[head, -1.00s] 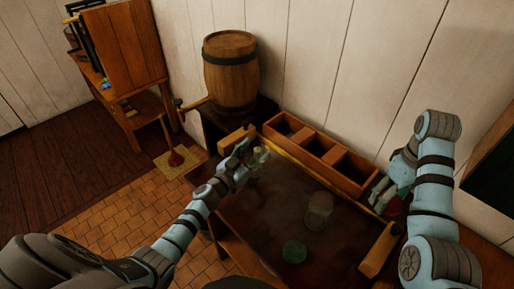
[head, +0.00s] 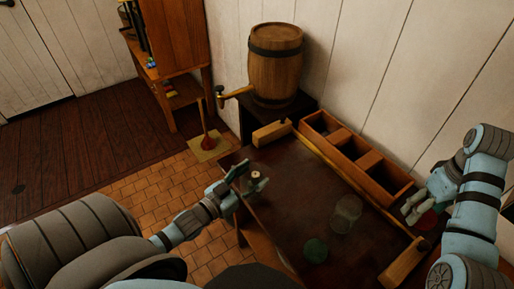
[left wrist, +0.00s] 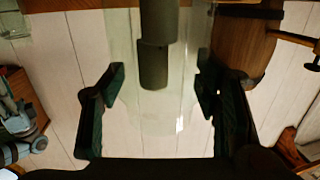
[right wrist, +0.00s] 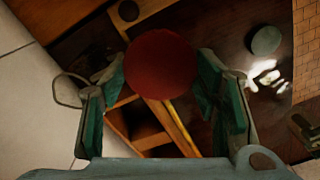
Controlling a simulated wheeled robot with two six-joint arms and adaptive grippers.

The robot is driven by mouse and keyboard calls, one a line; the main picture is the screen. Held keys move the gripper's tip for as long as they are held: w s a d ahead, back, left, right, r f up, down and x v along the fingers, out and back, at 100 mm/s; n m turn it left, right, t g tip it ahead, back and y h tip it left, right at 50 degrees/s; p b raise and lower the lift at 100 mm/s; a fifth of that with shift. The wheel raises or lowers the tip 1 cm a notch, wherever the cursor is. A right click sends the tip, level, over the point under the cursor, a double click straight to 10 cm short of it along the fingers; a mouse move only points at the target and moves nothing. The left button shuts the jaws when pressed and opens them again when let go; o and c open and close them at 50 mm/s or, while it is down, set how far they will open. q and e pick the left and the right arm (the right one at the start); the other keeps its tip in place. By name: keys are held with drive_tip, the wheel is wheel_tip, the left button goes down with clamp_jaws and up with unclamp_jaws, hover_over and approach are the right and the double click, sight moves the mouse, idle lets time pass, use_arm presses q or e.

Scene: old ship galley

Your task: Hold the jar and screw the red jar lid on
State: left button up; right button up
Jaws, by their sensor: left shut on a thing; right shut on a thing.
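My left gripper (head: 250,182) is shut on a clear glass vessel (left wrist: 185,110) above the table's left edge. A candle-like cylinder (left wrist: 154,50) shows in or behind the glass; I cannot tell which. Its pale top shows in the head view (head: 256,174). My right gripper (head: 416,208) is shut on the red lid (right wrist: 160,64), at the table's right end by the divided box. The lid is partly hidden in the head view (head: 428,221). Another clear glass jar (head: 346,212) stands on the table, apart from both grippers.
A green lid (head: 315,250) lies near the table's front edge. A wooden divided box (head: 400,186) runs along the back. Wooden blocks (head: 271,134) (head: 404,262) sit at the table's ends. A barrel (head: 275,62) with a tap stands behind. The tabletop's middle left is clear.

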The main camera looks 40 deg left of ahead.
drive_tip(key=shift+f, duration=0.1)
use_arm(q)
drive_tip(key=o, duration=0.7)
clamp_jaws()
use_arm(e)
wheel_tip(320, 180, down, 2)
drive_tip(key=shift+b, duration=1.1)
use_arm(q)
drive_tip(key=s+d+r+m+g+h, duration=0.1)
drive_tip(key=s+d+r+m+h, duration=0.1)
drive_tip(key=d+r, duration=0.4)
drive_tip(key=s+d+r+m+g+h+b, duration=0.1)
drive_tip(key=s+d+r+m+h, duration=0.1)
drive_tip(key=d+r, duration=0.4)
wheel_tip(320, 180, up, 2)
drive_tip(key=shift+s+d+r+h, duration=0.1)
drive_tip(key=shift+s+d+h, duration=0.35)
drive_tip(key=shift+h, duration=0.55)
use_arm(e)
drive_tip(key=shift+f, duration=0.75)
